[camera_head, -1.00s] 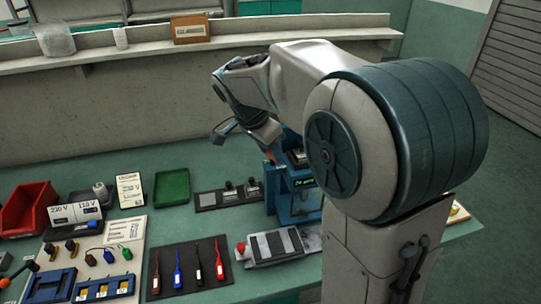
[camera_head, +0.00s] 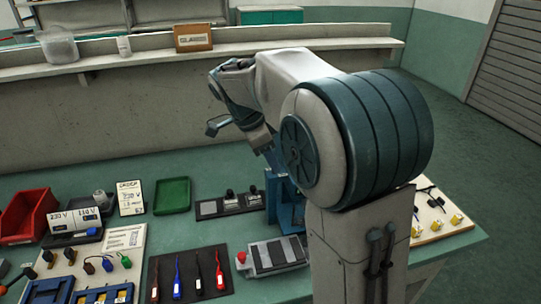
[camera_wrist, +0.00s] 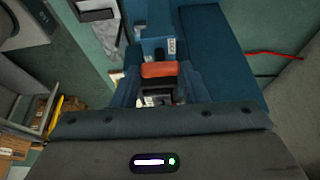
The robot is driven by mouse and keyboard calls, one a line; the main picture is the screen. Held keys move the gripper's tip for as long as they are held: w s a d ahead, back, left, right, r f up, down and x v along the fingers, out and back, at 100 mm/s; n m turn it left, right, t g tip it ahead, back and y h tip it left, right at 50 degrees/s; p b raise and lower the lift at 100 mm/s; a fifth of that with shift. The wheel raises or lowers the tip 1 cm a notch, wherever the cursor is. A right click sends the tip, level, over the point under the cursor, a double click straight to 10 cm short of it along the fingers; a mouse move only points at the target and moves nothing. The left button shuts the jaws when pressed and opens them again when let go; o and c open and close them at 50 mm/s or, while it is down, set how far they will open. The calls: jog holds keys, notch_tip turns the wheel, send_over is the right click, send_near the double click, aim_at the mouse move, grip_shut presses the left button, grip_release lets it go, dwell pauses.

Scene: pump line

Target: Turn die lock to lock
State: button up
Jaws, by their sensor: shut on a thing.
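The blue press (camera_head: 290,205) stands on the green bench, mostly hidden behind my arm in the head view. In the wrist view, its blue body (camera_wrist: 215,50) fills the middle and right. A red-orange handle (camera_wrist: 160,70), apparently the die lock, lies crosswise in front of the press. My gripper (camera_wrist: 159,78) is at this handle and shut on it; the exact finger contact is hard to see. In the head view, my gripper (camera_head: 262,145) points down at the press and its fingertips are hidden.
A grey block with a red knob (camera_head: 274,256) sits in front of the press. Left are a black mat (camera_head: 188,273) with several coloured tools, a green tray (camera_head: 172,195) and a red bin (camera_head: 28,215). A board with yellow parts (camera_head: 437,213) lies right of my arm.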

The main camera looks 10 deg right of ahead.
jog(key=o, duration=0.7)
jog(key=p+v, duration=0.1)
jog(key=v, duration=1.3)
jog(key=shift+f, duration=0.1)
